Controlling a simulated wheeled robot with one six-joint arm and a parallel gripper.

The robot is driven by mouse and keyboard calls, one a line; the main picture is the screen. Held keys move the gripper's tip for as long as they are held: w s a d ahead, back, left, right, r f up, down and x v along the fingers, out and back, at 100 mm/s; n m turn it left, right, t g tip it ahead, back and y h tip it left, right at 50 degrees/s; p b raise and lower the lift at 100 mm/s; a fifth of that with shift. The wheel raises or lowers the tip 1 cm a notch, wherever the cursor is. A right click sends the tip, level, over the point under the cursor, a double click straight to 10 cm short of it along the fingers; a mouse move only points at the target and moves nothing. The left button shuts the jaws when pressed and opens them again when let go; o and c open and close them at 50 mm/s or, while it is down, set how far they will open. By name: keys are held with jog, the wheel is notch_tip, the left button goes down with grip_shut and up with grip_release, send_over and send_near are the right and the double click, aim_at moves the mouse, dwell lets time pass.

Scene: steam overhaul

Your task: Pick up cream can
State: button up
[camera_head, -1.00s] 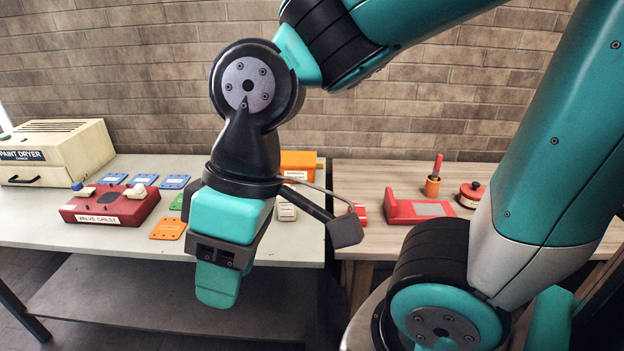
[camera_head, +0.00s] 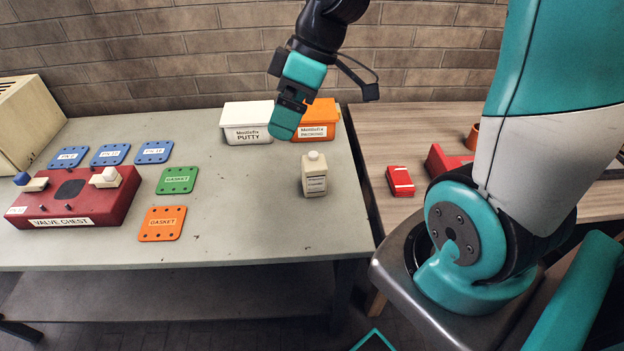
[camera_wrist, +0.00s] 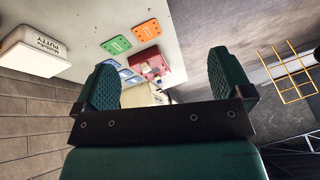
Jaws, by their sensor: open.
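A cream can (camera_head: 314,177) with a white label and a narrow cap stands upright on the grey table, near its right end. I do not make it out in the wrist view. My gripper (camera_head: 285,122) hangs above the table, behind and a little left of the can, apart from it. In the wrist view my gripper (camera_wrist: 164,82) shows its two teal fingers spread wide, with nothing between them.
A white putty box (camera_head: 247,124) and an orange box (camera_head: 318,120) stand behind the can. Gasket plates (camera_head: 177,180) and a red valve chest (camera_head: 75,202) lie left. A small red box (camera_head: 400,181) is on the wooden table at right. Bare tabletop surrounds the can.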

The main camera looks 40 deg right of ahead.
jog(key=w+d+f+t+b, duration=0.1)
jog(key=w+d+f, duration=0.15)
jog(key=d, duration=0.35)
jog(key=w+d+f, duration=0.1)
jog(key=d+f, duration=0.3)
jog(key=d, duration=0.1)
jog(key=n+t+b, duration=0.1)
jog(key=n, duration=0.1)
send_near(314, 161)
jog(key=p+x, duration=0.1)
jog(key=x, duration=0.2)
jog(key=p+x, duration=0.1)
jog(key=x, duration=0.1)
jog(key=shift+s+a+f, duration=0.15)
jog(key=shift+a+f, duration=0.15)
jog(key=shift+a, duration=0.05)
jog(key=shift+w+p+x, duration=0.1)
jog(key=shift+p+x, duration=0.4)
jog(key=shift+x, duration=1.05)
jog(key=shift+w+p+x, duration=0.15)
jog(key=shift+p+x, duration=0.35)
jog(key=shift+x, duration=1.1)
jog(key=shift+d, duration=0.2)
jog(key=c, duration=1.3)
